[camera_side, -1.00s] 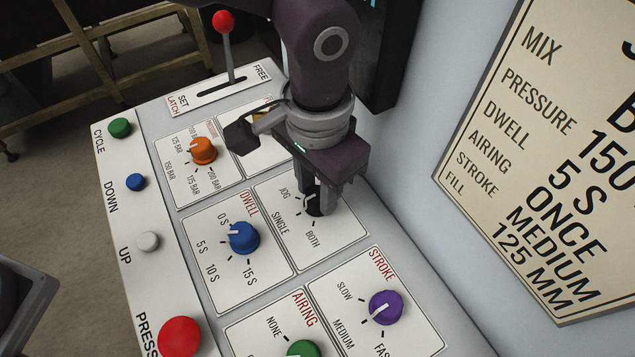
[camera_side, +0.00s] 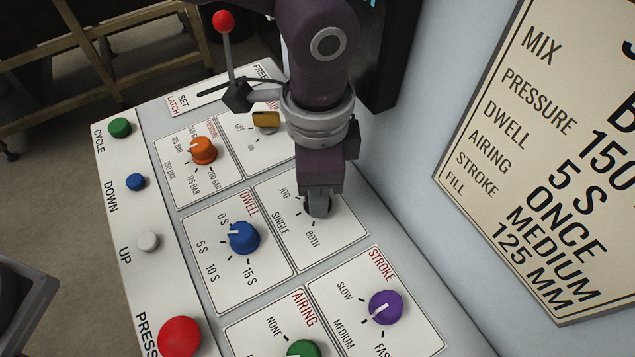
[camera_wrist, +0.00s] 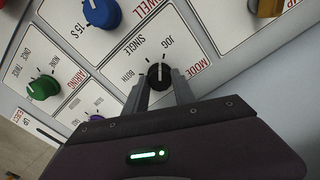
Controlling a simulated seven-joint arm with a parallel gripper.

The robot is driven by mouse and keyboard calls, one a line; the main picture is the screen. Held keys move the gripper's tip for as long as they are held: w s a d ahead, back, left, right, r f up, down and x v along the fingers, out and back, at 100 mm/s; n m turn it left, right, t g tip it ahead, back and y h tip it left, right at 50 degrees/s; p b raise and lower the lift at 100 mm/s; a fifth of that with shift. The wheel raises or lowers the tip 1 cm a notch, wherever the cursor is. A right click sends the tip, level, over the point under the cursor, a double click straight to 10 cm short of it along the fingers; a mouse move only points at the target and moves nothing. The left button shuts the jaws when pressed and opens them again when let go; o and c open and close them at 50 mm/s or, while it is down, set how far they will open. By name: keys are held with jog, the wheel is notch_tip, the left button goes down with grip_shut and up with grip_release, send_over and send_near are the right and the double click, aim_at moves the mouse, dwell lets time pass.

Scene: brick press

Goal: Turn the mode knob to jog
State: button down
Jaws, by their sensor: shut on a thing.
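The mode knob (camera_wrist: 159,76) is black with a white pointer line. In the wrist view its pointer is directed up the picture, roughly toward the JOG side; I cannot tell exactly whether it sits on the mark. The mode plate (camera_side: 281,228) carries the words JOG, SINGLE and BOTH. My gripper (camera_wrist: 160,81) is shut on the mode knob, with one grey finger on each side of it. In the side view my gripper (camera_side: 318,208) comes down on the plate and hides most of the knob.
The blue dwell knob (camera_side: 244,237), orange pressure knob (camera_side: 203,150), purple stroke knob (camera_side: 385,307) and green airing knob (camera_side: 303,348) surround the plate. A red-tipped lever (camera_side: 223,22) stands near my wrist. A wall rises on the right.

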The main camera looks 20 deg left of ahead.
jog(key=shift+m, duration=1.1)
jog(key=shift+r, duration=0.1)
jog(key=c, duration=1)
grip_release()
jog(key=shift+c, duration=0.2)
notch_tip(320, 180, up, 7)
